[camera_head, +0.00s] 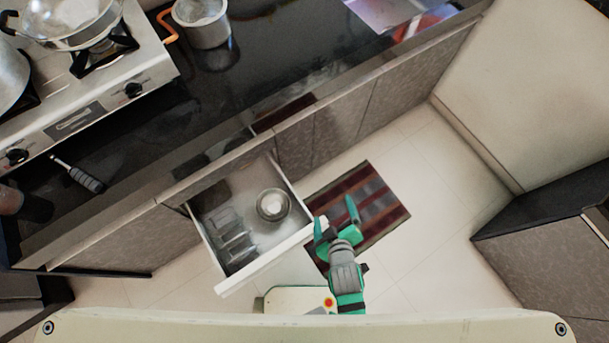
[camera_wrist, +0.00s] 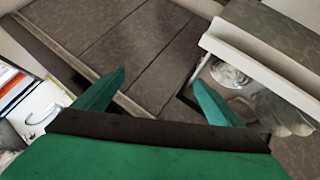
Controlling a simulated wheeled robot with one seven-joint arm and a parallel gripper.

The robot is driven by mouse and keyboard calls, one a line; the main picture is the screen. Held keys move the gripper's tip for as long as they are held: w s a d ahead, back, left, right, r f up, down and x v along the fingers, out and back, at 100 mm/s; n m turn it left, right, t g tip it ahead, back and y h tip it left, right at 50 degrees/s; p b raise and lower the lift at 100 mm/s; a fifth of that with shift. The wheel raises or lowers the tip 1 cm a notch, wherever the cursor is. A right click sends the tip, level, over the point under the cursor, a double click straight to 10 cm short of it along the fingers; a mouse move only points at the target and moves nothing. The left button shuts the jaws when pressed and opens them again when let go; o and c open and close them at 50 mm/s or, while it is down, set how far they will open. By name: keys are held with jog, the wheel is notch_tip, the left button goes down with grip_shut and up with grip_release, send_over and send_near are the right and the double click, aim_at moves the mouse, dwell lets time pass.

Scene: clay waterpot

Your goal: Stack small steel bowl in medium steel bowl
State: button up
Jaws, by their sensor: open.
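A round steel bowl shape (camera_head: 273,205) sits in the open drawer (camera_head: 258,273), towards its right side. A darker outer ring surrounds a brighter inner round, and I cannot tell whether this is one bowl or two nested. A shiny steel bowl (camera_wrist: 232,74) also shows in the wrist view, partly cut off by the drawer's edge. My gripper (camera_head: 335,212) is open and empty, just right of the drawer's front right corner, over the striped mat. In the wrist view, my gripper (camera_wrist: 158,92) has its green fingers apart with nothing between them.
The drawer also holds a wire rack (camera_head: 232,238) on the left. A striped mat (camera_head: 368,205) lies on the floor. The dark counter (camera_head: 215,100) carries a steel pot (camera_head: 204,25) and a black-handled utensil (camera_head: 80,175). A stove with pans stands upper left.

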jog(key=s+a+r+m+t, duration=0.2)
jog(key=s+a+r+m, duration=0.2)
jog(key=r, duration=0.5)
jog(key=s+a+r+m+t, duration=0.3)
jog(key=s+a+r+m, duration=0.1)
jog(key=s+r, duration=0.4)
jog(key=shift+a+r+m+h, duration=0.3)
jog(key=shift+a+r, duration=0.15)
jog(key=shift+r, duration=0.45)
